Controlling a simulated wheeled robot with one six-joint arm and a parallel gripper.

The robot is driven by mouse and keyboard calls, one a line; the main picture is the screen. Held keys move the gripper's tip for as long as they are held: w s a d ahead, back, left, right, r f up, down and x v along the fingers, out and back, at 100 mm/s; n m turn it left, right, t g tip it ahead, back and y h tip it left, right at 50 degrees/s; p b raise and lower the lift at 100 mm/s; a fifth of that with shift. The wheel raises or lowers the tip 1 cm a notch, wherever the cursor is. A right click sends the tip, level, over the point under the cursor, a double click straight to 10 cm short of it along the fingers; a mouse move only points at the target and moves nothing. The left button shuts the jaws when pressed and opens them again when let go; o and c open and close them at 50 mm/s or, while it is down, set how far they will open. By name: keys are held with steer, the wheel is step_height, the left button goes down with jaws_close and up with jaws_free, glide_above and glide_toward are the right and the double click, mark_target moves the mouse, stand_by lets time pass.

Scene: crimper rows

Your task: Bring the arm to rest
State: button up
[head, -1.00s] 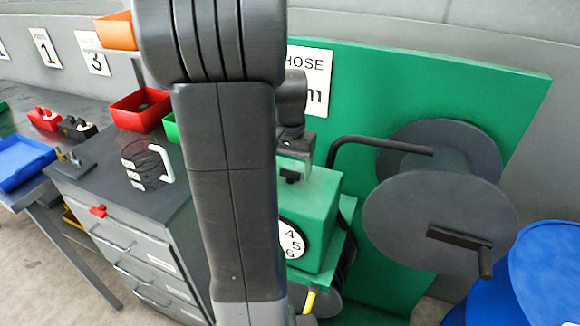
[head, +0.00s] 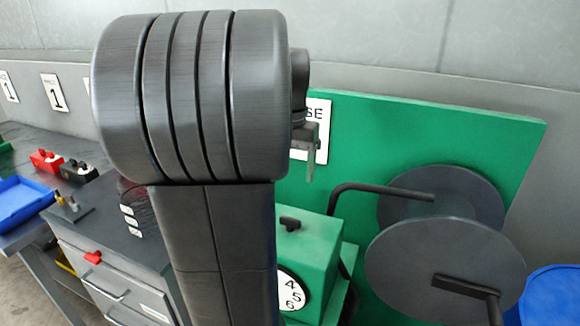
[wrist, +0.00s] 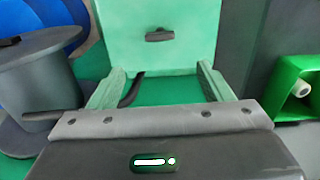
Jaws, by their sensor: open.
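My gripper (wrist: 158,92) shows in the wrist view with its two pale green fingers apart and nothing between them. Beyond the fingers is the top of a green box with a dark knob. In the head view my arm stands large in the middle, and part of my gripper (head: 312,158) shows to its right, above the green box (head: 308,240) and in front of the green panel. The box has a white dial with numbers on its front. The gripper appears apart from the box.
A grey hose reel (head: 440,272) with a crank stands at the right, beside a blue drum (head: 552,295). A drawer cabinet (head: 100,235) and a blue tray (head: 25,212) are at the left. In the wrist view a green bin (wrist: 300,85) holds a white-ended item.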

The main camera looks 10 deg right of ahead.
mark_target(290, 219)
stand_by(0.3)
step_height(290, 219, down, 14)
steer(key=shift+r+p, duration=0.2)
steer(key=shift+p, duration=0.15)
steer(key=shift+f, duration=0.15)
